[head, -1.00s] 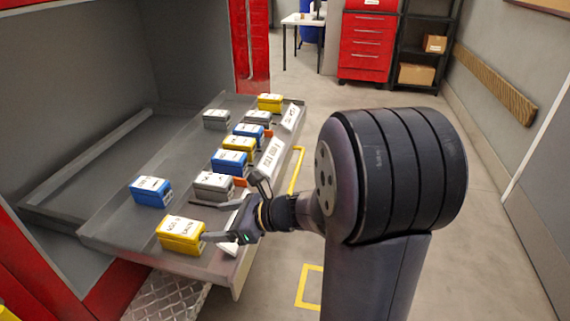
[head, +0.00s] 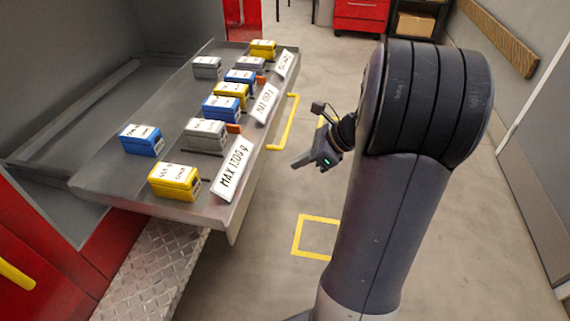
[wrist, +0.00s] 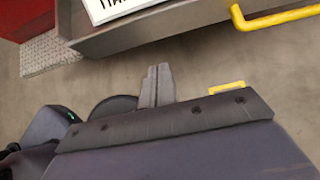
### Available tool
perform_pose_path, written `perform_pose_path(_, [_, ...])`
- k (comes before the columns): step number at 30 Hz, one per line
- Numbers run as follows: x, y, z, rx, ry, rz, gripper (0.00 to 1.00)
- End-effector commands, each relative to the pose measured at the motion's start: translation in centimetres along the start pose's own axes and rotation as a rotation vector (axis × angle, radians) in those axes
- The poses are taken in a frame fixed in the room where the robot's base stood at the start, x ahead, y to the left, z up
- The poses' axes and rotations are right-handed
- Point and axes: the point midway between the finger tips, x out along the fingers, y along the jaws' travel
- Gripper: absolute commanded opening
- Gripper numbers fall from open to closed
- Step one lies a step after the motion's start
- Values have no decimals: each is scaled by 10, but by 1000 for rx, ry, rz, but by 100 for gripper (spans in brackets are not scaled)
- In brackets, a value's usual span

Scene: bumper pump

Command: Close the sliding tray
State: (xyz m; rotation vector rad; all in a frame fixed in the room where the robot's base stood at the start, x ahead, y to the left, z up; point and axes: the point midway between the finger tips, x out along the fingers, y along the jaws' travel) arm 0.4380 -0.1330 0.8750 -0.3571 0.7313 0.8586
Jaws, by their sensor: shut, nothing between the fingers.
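The grey sliding tray (head: 100,185) is pulled out of the red cabinet on the left in the head view. Several yellow, blue and grey boxes stand on it, and white labels line its front edge. A yellow handle (head: 285,125) is on its front face; part of it also shows at the top right of the wrist view (wrist: 275,17). My gripper (head: 299,162) is shut and empty, in front of the tray and apart from it, close to the handle. In the wrist view the closed fingers (wrist: 157,72) point toward the tray's front wall (wrist: 180,25).
A diamond-plate step (head: 155,270) lies below the tray. Open floor with a yellow marked square (head: 318,237) is in front of the tray. A red drawer cabinet (head: 361,14) and a black shelf (head: 425,15) stand at the back. A wall is on the right.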

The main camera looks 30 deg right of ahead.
Motion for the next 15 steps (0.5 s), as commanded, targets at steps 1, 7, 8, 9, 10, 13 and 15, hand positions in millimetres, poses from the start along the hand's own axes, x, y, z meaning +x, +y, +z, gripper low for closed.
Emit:
perform_pose_path(1, [11, 1, -1, 0, -1, 6, 0])
perform_pose_path(7, [55, 2, -1, -1, -2, 8, 0])
perform_pose_path(8, [62, 2, -1, -1, -1, 7, 0])
perform_pose_path(9, [70, 2, -1, 0, -2, 7, 0])
perform_pose_path(10, [77, 2, -1, 0, -2, 7, 0])
perform_pose_path(13, [93, 1, 4, -3, -2, 4, 0])
perform_pose_path(15, [99, 1, 13, -5, -2, 3, 0])
